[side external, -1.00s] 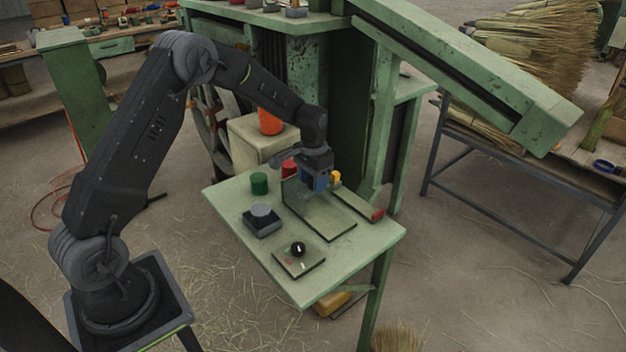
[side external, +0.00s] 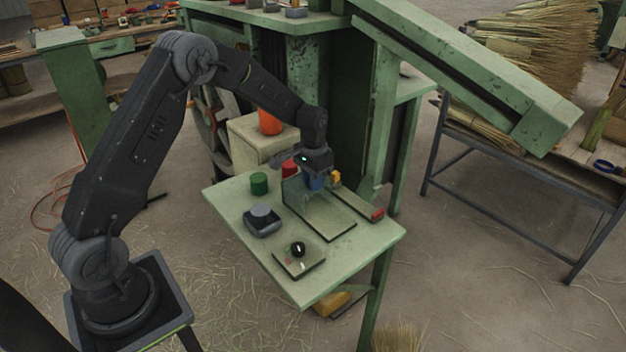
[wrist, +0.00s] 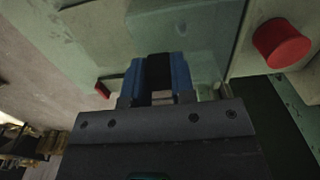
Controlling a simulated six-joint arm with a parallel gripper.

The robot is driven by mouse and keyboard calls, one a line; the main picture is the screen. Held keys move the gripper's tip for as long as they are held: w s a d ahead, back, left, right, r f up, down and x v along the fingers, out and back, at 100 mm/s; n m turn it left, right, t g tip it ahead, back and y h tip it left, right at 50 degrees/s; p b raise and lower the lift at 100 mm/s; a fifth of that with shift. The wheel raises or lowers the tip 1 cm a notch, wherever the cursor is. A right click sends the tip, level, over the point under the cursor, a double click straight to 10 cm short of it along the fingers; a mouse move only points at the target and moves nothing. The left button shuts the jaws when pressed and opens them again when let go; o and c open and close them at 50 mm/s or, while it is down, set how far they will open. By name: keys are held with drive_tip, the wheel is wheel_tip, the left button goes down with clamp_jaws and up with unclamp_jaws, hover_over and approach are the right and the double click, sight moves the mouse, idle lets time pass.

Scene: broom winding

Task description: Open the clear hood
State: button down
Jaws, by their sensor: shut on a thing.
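The clear hood (side external: 292,192) shows as a see-through panel on a green plate on the small green table. It stands raised at the plate's left rear side. My gripper (side external: 314,184) is at the hood, with its blue fingers pointing down. In the wrist view, the blue fingers (wrist: 160,72) are shut on a dark piece between them, which appears to be the hood's handle. The hood's exact tilt is hard to tell.
On the green table (side external: 340,285) are a green button (side external: 259,183), a red button (side external: 289,168), a grey box with a round top (side external: 262,221) and a black knob on a plate (side external: 298,250). A red-ended bar (side external: 376,214) lies right of the hood. The machine frame stands behind.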

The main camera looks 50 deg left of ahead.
drive_tip(key=d, duration=0.9)
drive_tip(key=shift+d, duration=0.35)
drive_tip(key=c, duration=1)
unclamp_jaws()
drive_tip(key=shift+o, duration=0.2)
wheel_tip(320, 180, up, 14)
